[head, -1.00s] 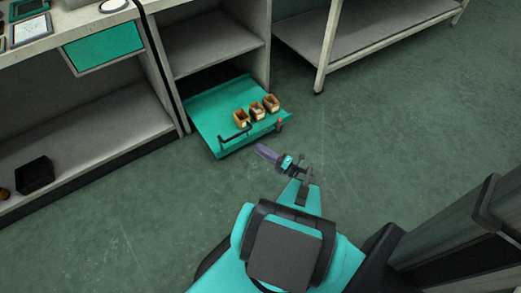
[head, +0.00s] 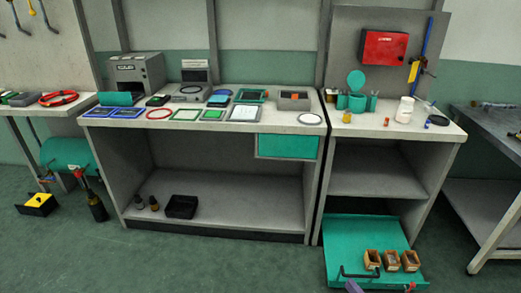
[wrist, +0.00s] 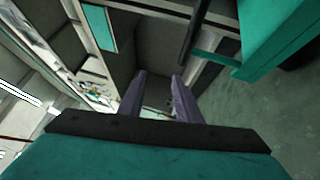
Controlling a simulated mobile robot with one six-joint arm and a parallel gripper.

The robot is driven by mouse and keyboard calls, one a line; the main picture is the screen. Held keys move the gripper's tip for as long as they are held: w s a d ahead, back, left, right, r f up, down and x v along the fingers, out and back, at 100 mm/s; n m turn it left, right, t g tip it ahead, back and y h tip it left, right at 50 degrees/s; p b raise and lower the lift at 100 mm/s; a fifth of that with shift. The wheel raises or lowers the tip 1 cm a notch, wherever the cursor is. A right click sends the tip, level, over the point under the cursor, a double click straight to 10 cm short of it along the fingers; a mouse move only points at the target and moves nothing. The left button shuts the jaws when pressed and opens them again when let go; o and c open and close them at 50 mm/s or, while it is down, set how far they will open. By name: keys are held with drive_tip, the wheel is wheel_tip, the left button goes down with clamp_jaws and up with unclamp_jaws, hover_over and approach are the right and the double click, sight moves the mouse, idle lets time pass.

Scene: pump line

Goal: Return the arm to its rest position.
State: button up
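My gripper (wrist: 158,78) shows in the wrist view as two purple-grey fingers standing apart, with nothing between them. In the head view only a purple fingertip (head: 353,286) shows at the bottom edge, just in front of the pulled-out teal drawer (head: 345,235). The rest of my arm is outside the head view. In the wrist view, a large teal panel (wrist: 280,40), which looks like the drawer, is at the upper right, apart from the fingers.
The drawer, low in the right bench, holds three small wooden boxes (head: 391,260) and has a dark handle (head: 358,273). A long bench (head: 245,130) with trays and devices stands to its left. A grey table (head: 490,130) is at the right. Floor in front is clear.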

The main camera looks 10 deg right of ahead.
drive_tip(key=a+r+n+g+y+p, duration=0.3)
drive_tip(key=a+n+g, duration=0.1)
drive_tip(key=a, duration=0.7)
drive_tip(key=a+r+n+g+y+p, duration=0.25)
drive_tip(key=a+n+g, duration=0.2)
drive_tip(key=a, duration=0.65)
drive_tip(key=a+r+n+g+y+p, duration=0.25)
drive_tip(key=a+r+n+g, duration=0.2)
drive_tip(key=a, duration=0.65)
drive_tip(key=s+a+r+n+g+h+p, duration=0.1)
drive_tip(key=s+a+n+g+h+p, duration=0.4)
drive_tip(key=s+n, duration=0.45)
drive_tip(key=s+a+r+n+g+h+p, duration=0.1)
drive_tip(key=s+a+n+g+h+p, duration=0.2)
drive_tip(key=s+n+g, duration=0.5)
drive_tip(key=s+d+n+t+h, duration=0.1)
drive_tip(key=s+d+n+h, duration=0.2)
drive_tip(key=d+n, duration=0.3)
drive_tip(key=s+d+n+h, duration=0.3)
drive_tip(key=d+n, duration=0.3)
drive_tip(key=n, duration=0.6)
drive_tip(key=shift+s+f+t+h, duration=0.15)
drive_tip(key=shift+f+t+h, duration=0.2)
drive_tip(key=shift+h, duration=0.45)
